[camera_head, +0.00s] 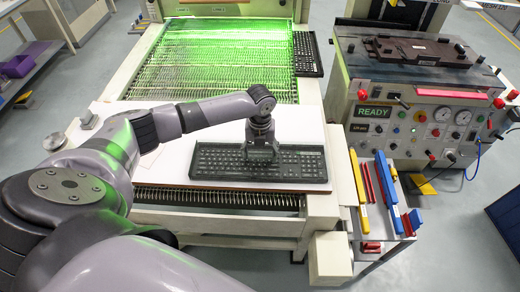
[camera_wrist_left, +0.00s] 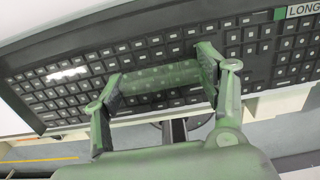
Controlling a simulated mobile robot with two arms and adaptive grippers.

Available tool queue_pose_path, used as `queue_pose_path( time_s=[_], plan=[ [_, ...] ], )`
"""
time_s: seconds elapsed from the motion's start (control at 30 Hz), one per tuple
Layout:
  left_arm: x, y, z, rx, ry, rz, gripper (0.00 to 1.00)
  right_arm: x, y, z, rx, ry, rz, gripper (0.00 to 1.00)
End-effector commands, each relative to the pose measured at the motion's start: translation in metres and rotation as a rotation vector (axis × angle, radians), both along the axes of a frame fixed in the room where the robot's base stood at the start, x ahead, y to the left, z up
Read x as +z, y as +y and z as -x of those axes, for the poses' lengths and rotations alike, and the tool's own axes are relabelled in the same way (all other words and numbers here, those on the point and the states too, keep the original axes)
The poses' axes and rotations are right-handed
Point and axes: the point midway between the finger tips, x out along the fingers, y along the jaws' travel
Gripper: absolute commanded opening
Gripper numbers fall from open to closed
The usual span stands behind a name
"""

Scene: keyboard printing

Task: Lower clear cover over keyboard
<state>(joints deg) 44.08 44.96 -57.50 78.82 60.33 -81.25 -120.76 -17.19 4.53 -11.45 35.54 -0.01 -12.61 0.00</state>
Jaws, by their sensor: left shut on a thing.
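A dark keyboard (camera_head: 302,165) lies flat on a white board (camera_head: 150,182) on the bench. It fills much of the left wrist view (camera_wrist_left: 75,85). My left gripper (camera_head: 262,152) reaches down over the keyboard's middle. In the left wrist view its fingertips (camera_wrist_left: 160,78) are apart, closed on the two ends of a greenish see-through piece, seemingly part of the clear cover (camera_wrist_left: 160,75). Keys show through it. The cover's outer edges cannot be made out. Whether it touches the keys cannot be told. My right gripper is not in view.
A green-lit wire rack (camera_head: 220,55) stands behind the board, with another dark keyboard (camera_head: 307,52) at its right. A control panel marked READY (camera_head: 415,125) is at the right. Coloured bars (camera_head: 388,190) lie on a side shelf right of the bench.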

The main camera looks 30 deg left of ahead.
Motion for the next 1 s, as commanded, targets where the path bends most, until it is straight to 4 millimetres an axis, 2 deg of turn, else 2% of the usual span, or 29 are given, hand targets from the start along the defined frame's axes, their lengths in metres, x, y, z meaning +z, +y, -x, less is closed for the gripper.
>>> queue_pose_path(
  time_s=[0.2, 0.23, 0.53, 0.87, 1.0],
  plan=[
    [-0.0001, 0.0, -0.0004, 0.0, -0.001, 0.0, 0.33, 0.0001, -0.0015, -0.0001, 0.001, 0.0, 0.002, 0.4],
    [-0.0001, 0.0, -0.0004, 0.0, -0.001, 0.0, 0.68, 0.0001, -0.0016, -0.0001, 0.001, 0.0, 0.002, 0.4],
    [-0.0002, 0.0001, -0.0002, 0.001, -0.001, -0.001, 0.88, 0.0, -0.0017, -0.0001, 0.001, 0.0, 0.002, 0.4],
    [-0.0002, 0.0002, 0.0001, 0.001, 0.0, 0.0, 0.9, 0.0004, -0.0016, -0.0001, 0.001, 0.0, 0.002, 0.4],
    [0.0062, 0.0001, 0.0, 0.001, 0.0, 0.0, 0.9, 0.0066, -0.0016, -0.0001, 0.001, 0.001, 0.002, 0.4]
  ],
)
